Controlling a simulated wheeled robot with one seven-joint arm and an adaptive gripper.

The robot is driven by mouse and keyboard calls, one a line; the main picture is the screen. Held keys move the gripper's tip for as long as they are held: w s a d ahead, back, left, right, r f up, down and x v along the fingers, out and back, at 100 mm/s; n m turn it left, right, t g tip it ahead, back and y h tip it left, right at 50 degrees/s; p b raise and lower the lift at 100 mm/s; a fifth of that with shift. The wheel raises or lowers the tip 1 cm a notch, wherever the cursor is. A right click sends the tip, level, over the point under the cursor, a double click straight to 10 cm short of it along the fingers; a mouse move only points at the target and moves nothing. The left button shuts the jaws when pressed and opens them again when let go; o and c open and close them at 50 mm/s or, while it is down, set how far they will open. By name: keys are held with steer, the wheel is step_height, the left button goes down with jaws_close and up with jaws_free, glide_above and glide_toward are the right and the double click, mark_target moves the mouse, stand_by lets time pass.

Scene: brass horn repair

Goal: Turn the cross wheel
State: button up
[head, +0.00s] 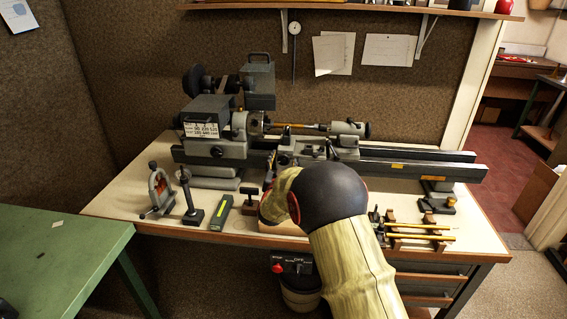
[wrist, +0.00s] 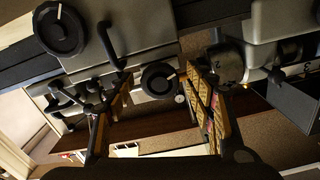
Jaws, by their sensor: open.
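In the wrist view a small dark round wheel (wrist: 158,80) with a pale mark, which looks like the cross wheel, shows between my two fingers. My gripper (wrist: 157,97) is open, with one finger on each side of this wheel in the picture. I cannot tell whether either finger touches it. A larger dark wheel (wrist: 60,28) with a pale mark is at the upper left on the lathe's grey front. In the head view the lathe carriage (head: 300,152) is partly behind my arm, which hides my gripper and the wheels.
A dark curved handle (wrist: 110,45) and a knobbed lever cluster (wrist: 75,97) are close to the left finger. The lathe bed (head: 420,168) runs along the bench. A clamp (head: 160,188), a green-marked block (head: 221,212) and a brass-rod rack (head: 420,232) stand at the front.

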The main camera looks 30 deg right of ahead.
steer(key=shift+w+d, duration=0.25)
steer(key=shift+w, duration=0.15)
steer(key=c, duration=1.2)
